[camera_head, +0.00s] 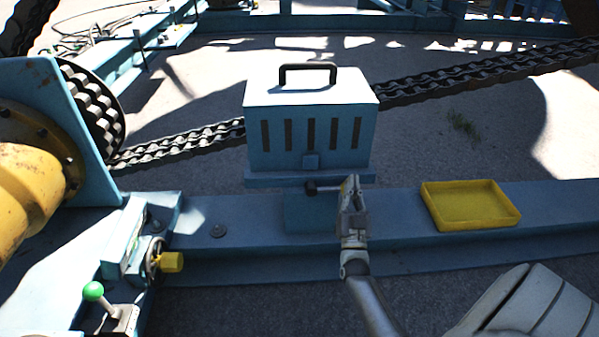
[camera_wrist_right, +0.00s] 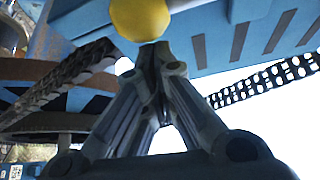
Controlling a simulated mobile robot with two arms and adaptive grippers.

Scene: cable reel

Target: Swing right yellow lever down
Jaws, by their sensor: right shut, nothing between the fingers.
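My right gripper (camera_head: 350,190) is shut and empty, pointing up in front of the lower right part of the blue vented box. It fills the lower middle of the wrist view, with its fingertips together (camera_wrist_right: 158,52). A round yellow knob (camera_wrist_right: 140,18) shows just beyond the fingertips in that view; I cannot tell whether they touch it. In the head view no yellow lever shows at the box; a short dark rod (camera_head: 320,188) sticks out below it, left of the gripper. My left gripper is not in view.
The blue box (camera_head: 310,105) has a black top handle and stands on a blue beam (camera_head: 250,225). A yellow tray (camera_head: 470,205) lies right of the gripper. A chain (camera_head: 480,72) runs behind. A green-knobbed lever (camera_head: 94,291) and yellow knob (camera_head: 171,262) are at left.

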